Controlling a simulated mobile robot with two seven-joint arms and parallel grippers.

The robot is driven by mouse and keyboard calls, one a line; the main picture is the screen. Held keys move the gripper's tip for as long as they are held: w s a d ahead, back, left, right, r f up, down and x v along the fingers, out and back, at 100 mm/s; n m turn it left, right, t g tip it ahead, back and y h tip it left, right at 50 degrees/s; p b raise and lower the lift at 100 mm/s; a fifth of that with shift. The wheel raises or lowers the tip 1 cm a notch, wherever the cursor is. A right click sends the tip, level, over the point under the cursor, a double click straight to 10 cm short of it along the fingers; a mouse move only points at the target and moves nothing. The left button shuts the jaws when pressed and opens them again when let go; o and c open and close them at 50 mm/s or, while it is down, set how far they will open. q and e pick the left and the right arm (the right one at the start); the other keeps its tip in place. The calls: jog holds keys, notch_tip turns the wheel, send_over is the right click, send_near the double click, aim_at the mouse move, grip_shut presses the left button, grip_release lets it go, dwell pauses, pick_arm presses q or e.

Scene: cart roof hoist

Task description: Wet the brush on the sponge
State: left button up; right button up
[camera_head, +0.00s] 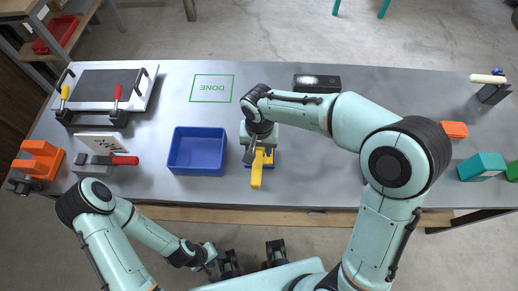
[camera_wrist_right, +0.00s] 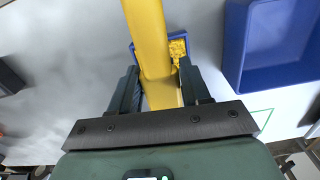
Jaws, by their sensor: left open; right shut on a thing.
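My right gripper (camera_head: 259,152) is shut on a yellow brush (camera_head: 257,173), and its arm reaches over the table from the right. In the right wrist view the brush handle (camera_wrist_right: 150,40) runs up between the two fingers (camera_wrist_right: 157,88). A small blue tray (camera_head: 274,165) lies just below this gripper, mostly covered by it. In the wrist view the yellow sponge (camera_wrist_right: 178,48) shows in that tray beside the handle. The brush's bristles are hidden, so I cannot tell whether they touch the sponge. My left gripper (camera_head: 209,262) is open and empty, off the table's front edge.
A larger empty blue bin (camera_head: 197,151) stands left of the small tray. A green "DONE" outline (camera_head: 211,88) is marked behind it. A black box (camera_head: 317,83) stands at the back. A clamped dark panel (camera_head: 103,84) is at left; an orange block (camera_head: 453,130) is at right.

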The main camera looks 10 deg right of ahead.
aim_at(259, 157)
jog(key=shift+s+f+b, duration=0.2)
jog(key=shift+f+b, duration=0.25)
jog(key=shift+f, duration=0.3)
pick_arm(q)
jog(key=shift+s+f+b, duration=0.25)
jog(key=shift+f+b, duration=0.2)
jog(key=shift+f, duration=0.2)
jog(key=shift+s+f+b, duration=0.2)
jog(key=shift+f+b, duration=0.25)
jog(key=shift+f, duration=0.2)
jog(key=shift+s+f+b, duration=0.25)
jog(key=shift+f+b, duration=0.2)
jog(key=shift+f, duration=0.2)
pick_arm(e)
jog(key=shift+w+f, duration=0.1)
jog(key=shift+f, duration=1.85)
pick_arm(q)
jog(key=shift+s+f+b, duration=0.1)
jog(key=shift+f+b, duration=0.3)
pick_arm(e)
jog(key=shift+f, duration=0.6)
jog(key=shift+r+p, duration=2.55)
jog(key=shift+r, duration=1.05)
pick_arm(q)
jog(key=r, duration=0.1)
jog(key=w+r, duration=0.1)
jog(key=r, duration=0.3)
jog(key=shift+w+r, duration=0.1)
jog(key=shift+w, duration=0.25)
